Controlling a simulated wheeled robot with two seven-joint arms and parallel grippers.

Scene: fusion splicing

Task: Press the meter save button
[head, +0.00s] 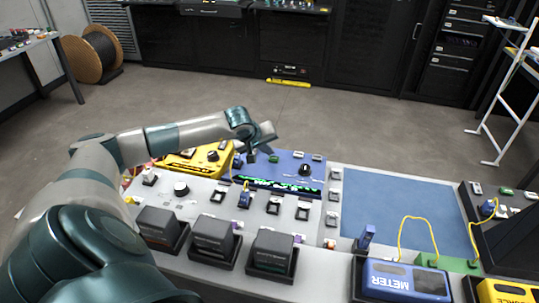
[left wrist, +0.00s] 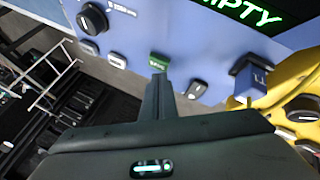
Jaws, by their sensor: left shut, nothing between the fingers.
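The blue meter (head: 285,168) stands at the back of the bench with a lit green display and a black knob (head: 305,169). In the left wrist view its blue face (left wrist: 190,30) fills the top, and the display reads "EMPTY" in part. My left gripper (head: 254,156) is over the meter's left back part, fingers pointing down. In the left wrist view its shut fingertips (left wrist: 158,80) are right by the green button; I cannot tell whether they touch. My right gripper is not in view.
A yellow device (head: 200,158) stands left of the meter. A blue mat (head: 400,210) lies clear to the right. A blue box marked METER (head: 405,280) and a yellow box (head: 508,291) are at the front right. Several dark boxes stand along the front edge.

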